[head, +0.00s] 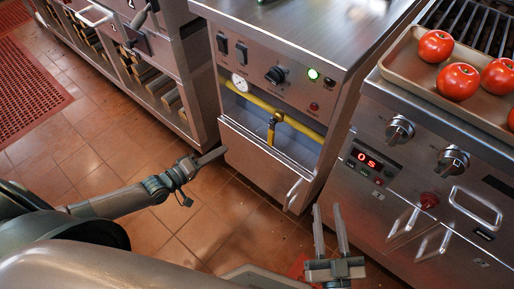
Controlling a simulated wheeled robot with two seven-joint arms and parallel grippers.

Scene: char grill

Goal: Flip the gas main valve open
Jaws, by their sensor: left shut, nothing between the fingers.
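The gas main valve (272,129) sits on a yellow pipe (245,96) in an open recess in the front of the middle steel cabinet. Its yellow lever hangs down, crosswise to the pipe. My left gripper (216,156) is shut and empty, to the left of the recess and lower in the picture than the valve. It is apart from the lever. My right gripper (331,208) is in front of the gap between the middle cabinet and the grill, its two fingers apart and pointing up in the picture, with nothing between them.
A door handle (293,192) juts out below. The grill's knobs (399,130) and handles stand at right. Tiled floor (150,130) is open at left.

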